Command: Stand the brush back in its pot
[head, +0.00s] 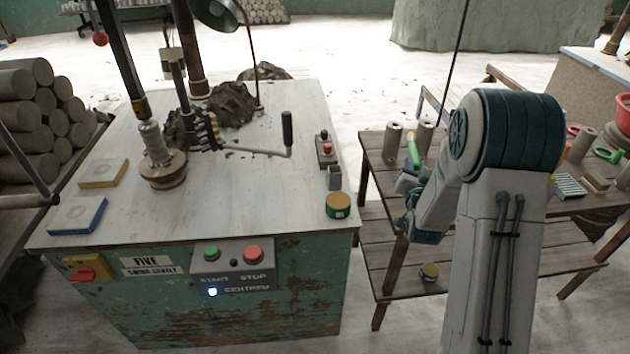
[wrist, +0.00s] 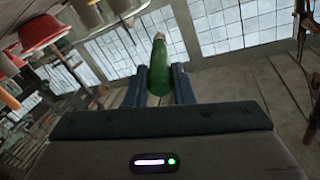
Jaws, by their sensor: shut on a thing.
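My gripper (head: 408,184) is over the left side of the wooden side table, right of the green machine. It is shut on a green, slim thing, which I take for the brush (head: 413,151); it points up out of the jaws, slightly tilted. In the wrist view my gripper (wrist: 159,76) has the brush (wrist: 158,66) between its two dark fingers, with a pale tip at the far end. A small grey square holder (head: 334,178) stands on the machine top near its right edge. I cannot tell for certain which container is the brush's pot.
A green tin with a yellow rim (head: 338,206) stands at the machine top's front right corner. A crank handle (head: 287,135) sticks up behind. Clay cylinders (head: 393,138) stand on the wooden table (head: 375,165). The machine top's front middle is clear.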

